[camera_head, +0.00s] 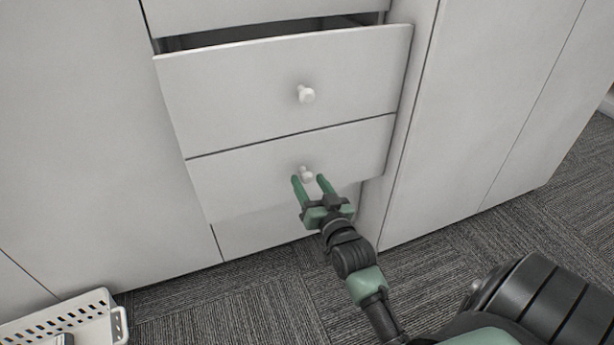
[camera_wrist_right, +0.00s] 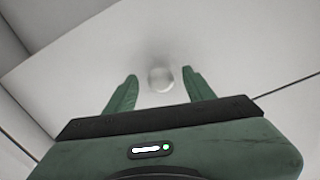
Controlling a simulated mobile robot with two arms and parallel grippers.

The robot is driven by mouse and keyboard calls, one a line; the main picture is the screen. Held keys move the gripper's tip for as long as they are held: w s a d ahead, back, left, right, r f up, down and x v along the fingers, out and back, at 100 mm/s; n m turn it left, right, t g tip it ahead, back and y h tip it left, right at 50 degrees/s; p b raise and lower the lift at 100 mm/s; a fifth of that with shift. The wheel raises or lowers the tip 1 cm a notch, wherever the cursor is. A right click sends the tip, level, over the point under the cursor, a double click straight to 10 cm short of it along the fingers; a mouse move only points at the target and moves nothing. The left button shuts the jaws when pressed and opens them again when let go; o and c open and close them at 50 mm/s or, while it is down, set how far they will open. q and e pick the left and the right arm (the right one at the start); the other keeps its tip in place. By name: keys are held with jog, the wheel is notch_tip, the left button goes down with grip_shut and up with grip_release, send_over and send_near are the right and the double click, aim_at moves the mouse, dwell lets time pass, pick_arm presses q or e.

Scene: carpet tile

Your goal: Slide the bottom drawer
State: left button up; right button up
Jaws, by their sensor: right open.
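A white drawer front (camera_head: 250,172) with a round pale knob (camera_head: 306,175) sits low in the cabinet in the head view and appears to stand out from the face. Below it is another pale panel (camera_head: 262,230); I cannot tell whether this is a further drawer or the base. My right gripper (camera_head: 309,179) is open, with one green finger on each side of the knob. In the right wrist view, the knob (camera_wrist_right: 161,79) lies between the two spread fingertips, with gaps on both sides. My left gripper is not in view.
Another drawer (camera_head: 240,95) with its own knob (camera_head: 306,94) stands partly open above, showing a dark gap. Tall cabinet panels (camera_head: 480,110) flank the drawers. A white perforated basket (camera_head: 75,322) is at lower left. Grey carpet (camera_head: 215,305) in front is mostly clear.

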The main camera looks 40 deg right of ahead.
jog(key=p+v, duration=0.1)
jog(key=v, duration=0.4)
jog(key=shift+s+a, duration=0.1)
jog(key=shift+s, duration=0.25)
